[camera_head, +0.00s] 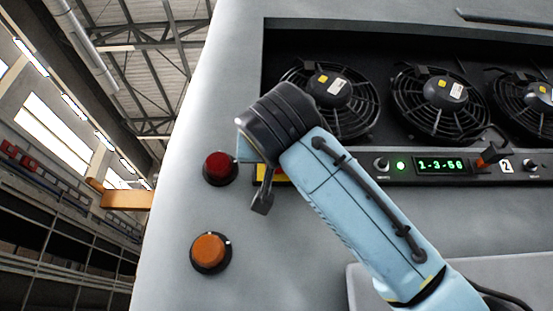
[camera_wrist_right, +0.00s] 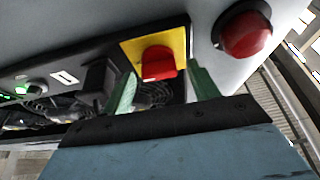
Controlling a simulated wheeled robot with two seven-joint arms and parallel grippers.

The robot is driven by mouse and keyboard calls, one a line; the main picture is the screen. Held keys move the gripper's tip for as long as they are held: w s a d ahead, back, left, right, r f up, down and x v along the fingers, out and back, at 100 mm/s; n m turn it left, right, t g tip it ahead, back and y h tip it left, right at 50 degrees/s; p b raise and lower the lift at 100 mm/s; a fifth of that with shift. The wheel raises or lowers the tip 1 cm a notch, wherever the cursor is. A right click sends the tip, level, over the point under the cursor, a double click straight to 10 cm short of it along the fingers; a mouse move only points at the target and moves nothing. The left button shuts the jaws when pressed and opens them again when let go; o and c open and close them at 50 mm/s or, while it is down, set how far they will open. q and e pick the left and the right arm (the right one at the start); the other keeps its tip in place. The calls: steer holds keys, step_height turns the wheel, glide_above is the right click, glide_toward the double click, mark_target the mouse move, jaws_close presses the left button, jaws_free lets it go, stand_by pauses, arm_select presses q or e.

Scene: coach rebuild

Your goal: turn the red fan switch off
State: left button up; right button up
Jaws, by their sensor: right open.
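A red switch (camera_wrist_right: 158,63) on a yellow plate (camera_wrist_right: 178,43) shows in the right wrist view, between the two green-edged fingers of my right gripper (camera_wrist_right: 161,78). The gripper is open with one finger to each side of the switch; I cannot tell whether either touches it. In the head view my right gripper (camera_head: 262,196) is at the panel's left end, and my wrist hides the switch. Only an edge of the yellow plate (camera_head: 261,174) shows there. Another small red switch (camera_head: 488,155) sits near the label 2. My left gripper is not in view.
A round red lamp or button (camera_head: 220,168) sits just left of my gripper, also in the wrist view (camera_wrist_right: 245,33). An orange one (camera_head: 210,252) is below. Several caged fans (camera_head: 440,100) sit above a panel with a green display (camera_head: 441,165).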

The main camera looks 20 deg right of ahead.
steer(key=c, duration=1)
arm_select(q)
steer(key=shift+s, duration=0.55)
